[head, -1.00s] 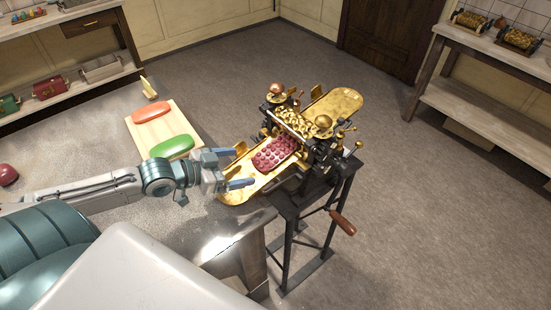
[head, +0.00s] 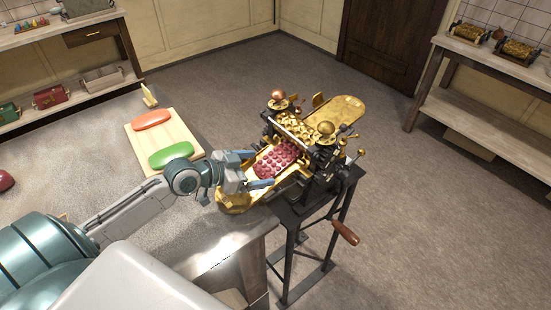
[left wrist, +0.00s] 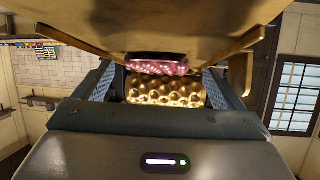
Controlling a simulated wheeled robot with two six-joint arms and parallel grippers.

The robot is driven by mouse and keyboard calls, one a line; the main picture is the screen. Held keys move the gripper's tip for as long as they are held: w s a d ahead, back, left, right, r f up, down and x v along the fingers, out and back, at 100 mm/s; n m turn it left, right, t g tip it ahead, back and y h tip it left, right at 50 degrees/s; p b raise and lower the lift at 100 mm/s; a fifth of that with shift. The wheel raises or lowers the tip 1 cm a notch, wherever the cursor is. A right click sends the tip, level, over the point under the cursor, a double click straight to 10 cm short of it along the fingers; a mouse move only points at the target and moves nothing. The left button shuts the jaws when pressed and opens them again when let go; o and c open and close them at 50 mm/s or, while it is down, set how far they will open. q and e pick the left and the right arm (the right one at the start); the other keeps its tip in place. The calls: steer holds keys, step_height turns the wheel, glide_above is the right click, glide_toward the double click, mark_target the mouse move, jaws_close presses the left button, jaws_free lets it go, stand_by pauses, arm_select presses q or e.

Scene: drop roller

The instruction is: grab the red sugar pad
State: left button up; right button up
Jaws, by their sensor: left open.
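The red sugar pad (head: 276,158), embossed with round bumps, lies on the brass tray (head: 234,199) of the roller machine, close to the rollers. It also shows in the left wrist view (left wrist: 157,65), partly cut off by the tray. My left gripper (head: 256,169) is open over the near part of the tray, its blue fingers spread on either side just short of the pad. In the left wrist view the fingers (left wrist: 155,88) flank the pad and the brass roller (left wrist: 165,92). I cannot tell whether they touch the pad. My right gripper is out of view.
The roller machine (head: 325,158) stands on a black metal stand with a wooden crank handle (head: 345,233). Orange (head: 152,119) and green (head: 171,155) pads lie on a wooden board (head: 142,143). A dark red lump (head: 5,181) is at the left edge. Floor right is clear.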

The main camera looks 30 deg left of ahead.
arm_select(q)
steer(key=shift+f, duration=0.15)
steer(key=shift+c, duration=0.4)
steer(key=shift+w+f, duration=0.15)
steer(key=shift+f, duration=0.05)
steer(key=c, duration=1.1)
steer(key=shift+d+r, duration=0.15)
steer(key=shift+d, duration=0.1)
steer(key=shift+c, duration=0.7)
steer(key=shift+w+a+r, duration=0.1)
